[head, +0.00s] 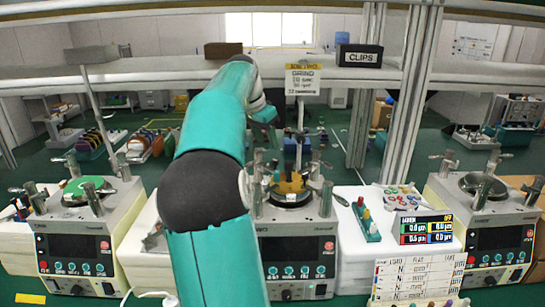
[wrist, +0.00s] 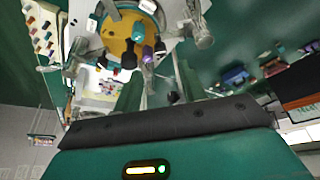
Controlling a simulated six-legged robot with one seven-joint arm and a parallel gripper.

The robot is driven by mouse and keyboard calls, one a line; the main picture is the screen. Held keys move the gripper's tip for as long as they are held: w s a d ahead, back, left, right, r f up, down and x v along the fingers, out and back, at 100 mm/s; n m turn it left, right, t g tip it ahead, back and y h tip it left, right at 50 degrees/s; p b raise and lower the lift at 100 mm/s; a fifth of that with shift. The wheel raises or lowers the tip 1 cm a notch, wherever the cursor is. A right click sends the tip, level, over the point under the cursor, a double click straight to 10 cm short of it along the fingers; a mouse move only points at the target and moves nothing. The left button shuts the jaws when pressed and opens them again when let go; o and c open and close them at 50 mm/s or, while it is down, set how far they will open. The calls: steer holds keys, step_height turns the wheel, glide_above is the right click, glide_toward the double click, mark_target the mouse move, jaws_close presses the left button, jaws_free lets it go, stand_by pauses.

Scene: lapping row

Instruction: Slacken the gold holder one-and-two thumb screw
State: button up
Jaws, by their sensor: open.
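The gold holder (head: 291,186) sits on the middle lapping machine (head: 297,250), partly hidden behind my arm. In the wrist view the gold holder (wrist: 118,45) shows as a gold disc at the upper left, with dark knobs and one purple-topped knob (wrist: 147,50) on or beside it. I cannot tell which knob is the one-and-two thumb screw. My gripper (wrist: 158,75) is open, its two green fingers reaching toward the holder's near edge. Nothing shows between the fingers, and they appear apart from the knobs.
Metal posts and clamps (wrist: 195,28) stand close around the holder. A yellow-topped sign (head: 303,78) hangs above the middle machine. Other machines stand left (head: 85,235) and right (head: 485,235). A bottle rack (head: 366,220) and readout panel (head: 425,229) lie right of the middle one.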

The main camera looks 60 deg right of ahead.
mark_target(275, 160)
steer(key=x, duration=0.8)
steer(key=shift+r, duration=0.1)
jaws_close()
